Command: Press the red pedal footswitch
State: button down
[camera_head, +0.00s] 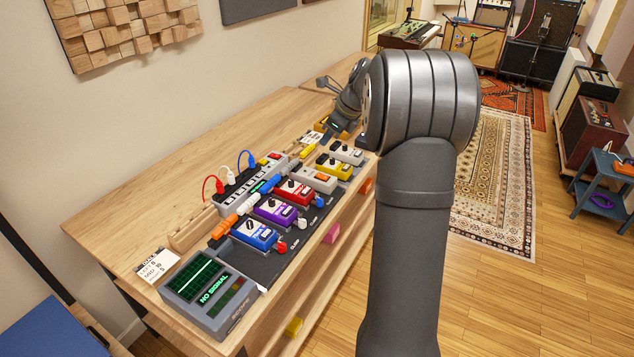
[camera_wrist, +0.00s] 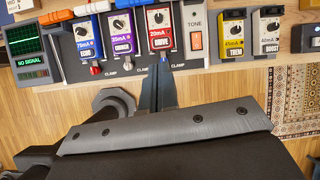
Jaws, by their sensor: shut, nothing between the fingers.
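The red pedal (camera_head: 296,192) stands on the dark board between the purple pedal and the orange-buttoned box. In the wrist view the red pedal (camera_wrist: 160,32) shows a dark knob, a white 20mA label and the word DRIVE. I cannot clearly make out its footswitch. My gripper (camera_wrist: 158,77) is shut and empty. In the wrist view its narrow fingers point up toward the red pedal's front edge, by a small blue piece; their height and any contact cannot be told. In the head view my arm stands in front and the fingers cannot be made out.
Blue (camera_head: 255,233) and purple (camera_head: 275,211) pedals stand left of the red one; yellow (camera_head: 334,167) and white (camera_head: 346,153) pedals lie beyond. A power strip (camera_head: 250,184) with cables runs behind. A monitor (camera_head: 208,290) at the near end reads NO SIGNAL.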

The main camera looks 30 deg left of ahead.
jog(key=a+f+n+t+y, duration=0.2)
jog(key=a+f, duration=0.4)
jog(key=f, duration=0.3)
jog(key=shift+n+t+y, duration=0.4)
jog(key=shift+n, duration=0.5)
send_over(302, 188)
jog(key=s+d, duration=0.1)
jog(key=d, duration=0.2)
jog(key=shift+s+d+f, duration=0.1)
jog(key=shift+f, duration=2.1)
jog(key=shift+d+f, duration=0.1)
jog(key=shift+f, duration=2.05)
jog(key=shift+f, duration=0.45)
jog(key=shift+f, duration=0.45)
jog(key=shift+r, duration=0.9)
